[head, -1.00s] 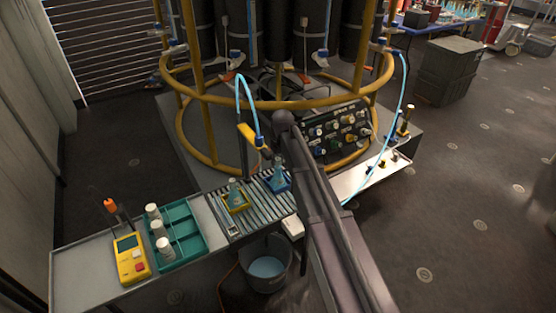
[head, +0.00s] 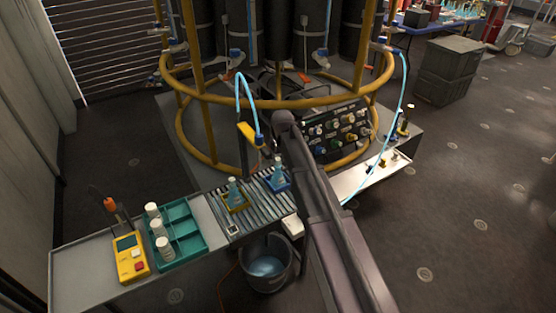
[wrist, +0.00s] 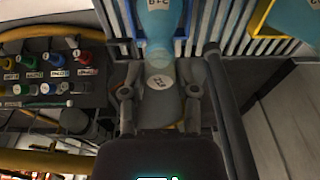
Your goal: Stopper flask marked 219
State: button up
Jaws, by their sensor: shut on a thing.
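My gripper (wrist: 160,78) shows in the wrist view, its fingers closed on a pale stopper-like piece (wrist: 163,100) with a small round label that I cannot read for sure. Just beyond the piece is the neck of a light-blue flask (wrist: 160,48), in line with it; I cannot tell whether they touch. The flask's label is cut off at the top. This flask sits in a blue holder (head: 278,184) on the rollers. A second blue flask (head: 234,188) stands in a yellow holder (head: 236,207) to the left.
A teal rack (head: 183,237) with white-capped bottles and a yellow meter (head: 130,259) stand on the left bench. A bucket (head: 267,264) is below the rollers (head: 258,207). A yellow ring frame (head: 225,97) and a knob panel (head: 338,128) stand behind.

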jog(key=shift+f, duration=0.35)
jog(key=o, duration=0.9)
jog(key=o, duration=0.3)
jog(key=shift+r, duration=0.15)
jog(key=shift+r+p, duration=2.75)
jog(key=shift+r, duration=0.15)
